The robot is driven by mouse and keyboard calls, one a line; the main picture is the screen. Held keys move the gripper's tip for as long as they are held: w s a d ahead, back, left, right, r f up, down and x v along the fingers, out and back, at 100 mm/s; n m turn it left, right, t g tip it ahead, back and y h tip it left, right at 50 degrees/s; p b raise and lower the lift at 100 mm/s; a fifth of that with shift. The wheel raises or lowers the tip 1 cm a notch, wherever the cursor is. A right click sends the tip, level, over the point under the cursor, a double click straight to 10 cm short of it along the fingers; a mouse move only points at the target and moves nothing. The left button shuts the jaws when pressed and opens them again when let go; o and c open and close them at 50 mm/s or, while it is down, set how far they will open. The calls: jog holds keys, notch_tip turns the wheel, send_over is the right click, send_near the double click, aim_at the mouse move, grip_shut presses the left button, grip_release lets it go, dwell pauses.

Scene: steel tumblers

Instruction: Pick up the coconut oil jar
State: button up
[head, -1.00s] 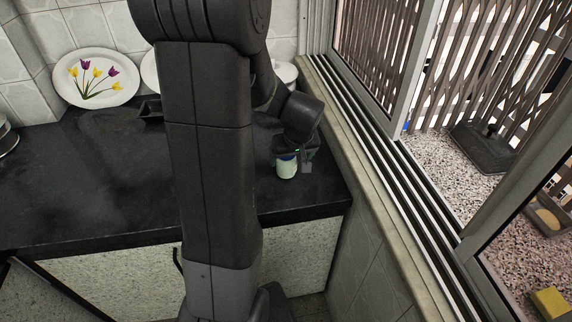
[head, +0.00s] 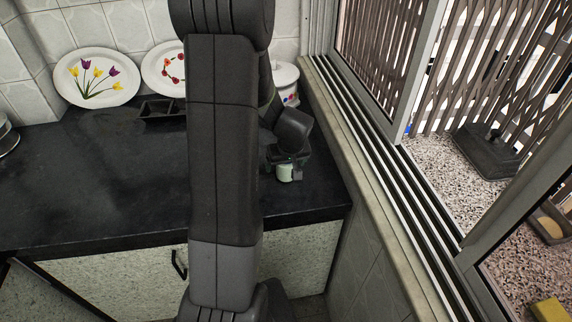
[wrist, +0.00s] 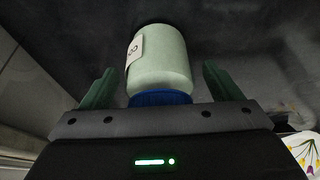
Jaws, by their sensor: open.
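The coconut oil jar is pale green with a blue lid. In the head view the jar (head: 285,174) stands on the dark counter near its right end, just below my gripper, which partly covers its top. In the wrist view the jar (wrist: 160,62) sits between the two green fingers, with its blue lid (wrist: 160,98) close to the gripper body and part of a white label showing. My gripper (wrist: 159,86) is open, one finger on each side of the jar, with a visible gap on both sides.
A tulip plate (head: 97,77) and another flowered plate (head: 163,68) lean on the tiled wall. A white lidded pot (head: 286,80) stands behind my arm. A dark tray (head: 160,112) lies on the counter (head: 90,190). The window ledge (head: 335,128) borders the right side.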

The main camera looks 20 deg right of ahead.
jog(key=c, duration=1.4)
jog(key=shift+o, duration=0.2)
jog(key=shift+r, duration=0.1)
